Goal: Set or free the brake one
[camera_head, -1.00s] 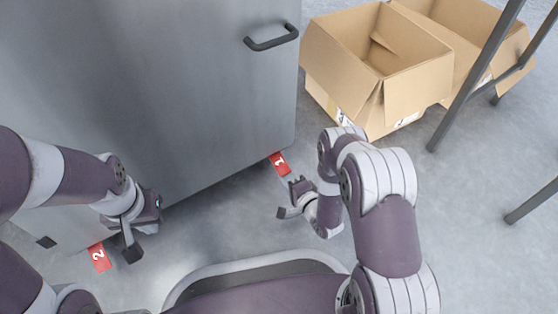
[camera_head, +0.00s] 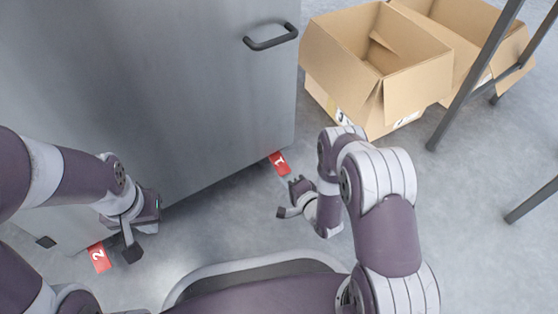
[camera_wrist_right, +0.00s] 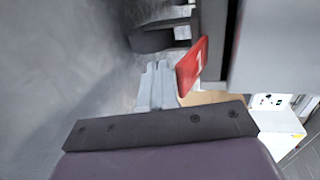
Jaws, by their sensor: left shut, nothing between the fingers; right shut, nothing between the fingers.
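Brake one is a red pedal marked "1" (camera_head: 280,163) at the bottom edge of the grey cabinet (camera_head: 170,90). It also shows in the right wrist view (camera_wrist_right: 192,65), just right of the fingertips. My right gripper (camera_head: 298,186) is low over the floor, close to the near end of the pedal. Its pale fingers (camera_wrist_right: 158,82) are shut together and empty; whether they touch the pedal I cannot tell. My left gripper (camera_head: 150,207) is shut and empty by the cabinet's lower left, near the red pedal marked "2" (camera_head: 99,257).
Open cardboard boxes (camera_head: 420,84) stand on the floor right of the cabinet. A dark metal frame (camera_head: 478,75) stands at the far right. A dark handle (camera_head: 271,42) sticks out of the cabinet front.

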